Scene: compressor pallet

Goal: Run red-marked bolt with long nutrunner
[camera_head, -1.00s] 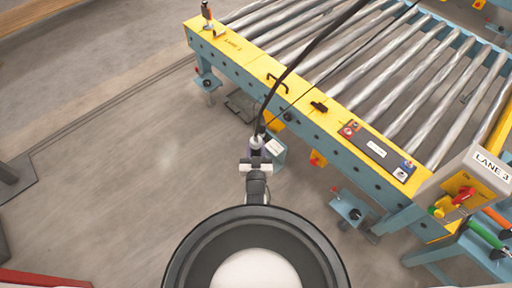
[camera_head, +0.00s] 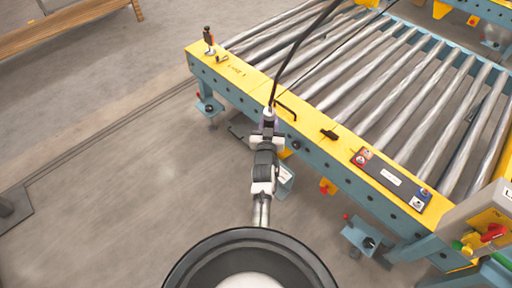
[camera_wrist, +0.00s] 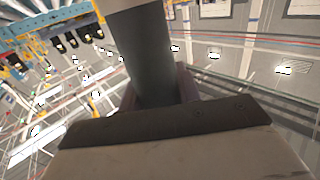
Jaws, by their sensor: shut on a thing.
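My gripper (camera_head: 268,122) is shut on a tool, taken to be the nutrunner, beside the yellow edge of the roller conveyor. The fingers (camera_wrist: 160,95) show only partly behind the dark gripper body. I see no red-marked bolt in either view.
The roller conveyor (camera_head: 232,73) fills the upper right, its yellow rail carrying black handles and a button panel (camera_head: 391,181). A switch box (camera_head: 490,225) stands at the lower right. A wooden bench edge (camera_head: 70,25) is at the upper left.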

